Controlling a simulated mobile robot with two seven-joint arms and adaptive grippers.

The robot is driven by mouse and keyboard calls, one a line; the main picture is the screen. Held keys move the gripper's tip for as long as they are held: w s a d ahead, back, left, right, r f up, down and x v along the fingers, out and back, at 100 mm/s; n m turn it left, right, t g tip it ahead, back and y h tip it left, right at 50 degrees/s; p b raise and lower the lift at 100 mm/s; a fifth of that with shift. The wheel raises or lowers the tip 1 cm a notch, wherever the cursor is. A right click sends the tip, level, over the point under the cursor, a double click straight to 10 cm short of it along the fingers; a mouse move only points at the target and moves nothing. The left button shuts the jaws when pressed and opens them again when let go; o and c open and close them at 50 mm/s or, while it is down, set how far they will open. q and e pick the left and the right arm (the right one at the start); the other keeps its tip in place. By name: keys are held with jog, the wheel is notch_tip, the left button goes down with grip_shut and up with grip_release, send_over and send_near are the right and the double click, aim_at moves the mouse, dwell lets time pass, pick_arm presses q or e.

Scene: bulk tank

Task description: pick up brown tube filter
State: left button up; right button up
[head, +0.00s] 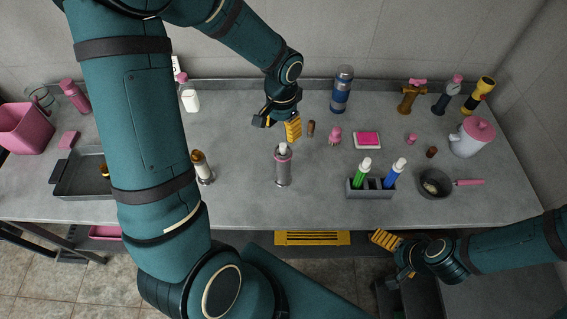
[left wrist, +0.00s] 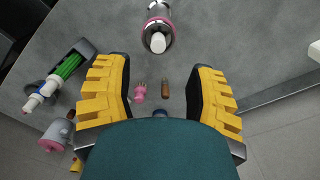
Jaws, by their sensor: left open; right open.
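A small brown tube (head: 311,128), which looks like the brown tube filter, stands on the grey steel counter near the back middle. In the left wrist view the brown tube (left wrist: 165,88) shows in the gap between my yellow fingers, nearer the right one. My left gripper (head: 280,122) is open and empty just left of the tube in the head view; it also shows in the left wrist view (left wrist: 160,80). I cannot tell its exact height above the counter. My right gripper (head: 395,254) is open and empty, beyond the counter's front edge.
A small pink figure-like object (head: 335,136) stands close right of the tube. A grey bottle with a white tip (head: 283,166) stands in front. A blue flask (head: 342,90) is behind to the right.

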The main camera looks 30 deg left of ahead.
aim_at(283, 145)
pick_arm(q)
notch_tip(283, 145, down, 2)
jog(key=shift+w+f, duration=0.1)
jog(key=shift+f, duration=0.15)
jog(key=shift+d+f, duration=0.1)
jog(key=shift+f, duration=2.75)
grip_shut()
